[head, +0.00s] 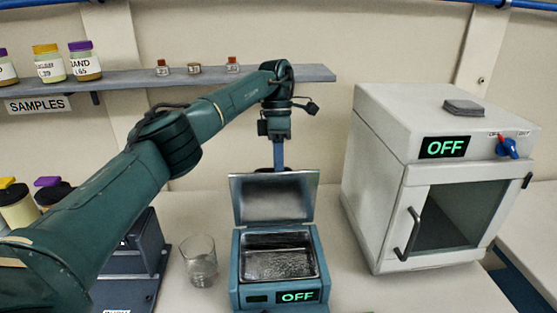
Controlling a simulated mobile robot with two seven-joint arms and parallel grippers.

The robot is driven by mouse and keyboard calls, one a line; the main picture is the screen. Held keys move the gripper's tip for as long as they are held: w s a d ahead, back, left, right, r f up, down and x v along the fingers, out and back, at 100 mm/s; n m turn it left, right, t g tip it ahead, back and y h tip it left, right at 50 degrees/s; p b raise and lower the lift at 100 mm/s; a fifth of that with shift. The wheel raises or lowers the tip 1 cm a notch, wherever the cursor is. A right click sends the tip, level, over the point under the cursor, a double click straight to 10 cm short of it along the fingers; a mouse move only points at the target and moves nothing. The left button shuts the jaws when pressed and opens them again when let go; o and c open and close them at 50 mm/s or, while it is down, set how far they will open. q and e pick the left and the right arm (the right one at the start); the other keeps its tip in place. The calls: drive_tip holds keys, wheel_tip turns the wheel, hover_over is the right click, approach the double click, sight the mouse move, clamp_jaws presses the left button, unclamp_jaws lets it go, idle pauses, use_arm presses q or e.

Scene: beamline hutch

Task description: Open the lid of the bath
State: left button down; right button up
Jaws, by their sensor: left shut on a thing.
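The bath (235,272) is a small blue-green box on the bench with an OFF display on its front. Its metal lid (272,199) stands raised at the back, tilted a little backward, so the metal basin (280,262) is uncovered. My left gripper (278,158) comes down from above at the lid's upper edge and is shut on the lid. Its fingertips are partly hidden behind the lid. My right gripper is not in view.
A glass beaker (199,260) stands close to the bath's left side. A white oven (388,160) with an OFF display stands to the right. A shelf (210,77) with sample jars and small vials runs along the wall behind. Bench between bath and oven is clear.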

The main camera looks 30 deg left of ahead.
use_arm(q)
drive_tip(key=shift+f, duration=0.5)
drive_tip(key=c, duration=1.5)
unclamp_jaws()
drive_tip(key=shift+w+a, duration=0.1)
drive_tip(key=shift+w, duration=0.05)
drive_tip(key=shift+c, duration=0.2)
drive_tip(key=shift+o, duration=0.2)
drive_tip(key=shift+r, duration=0.15)
wheel_tip(320, 180, up, 10)
drive_tip(key=shift+s, duration=0.2)
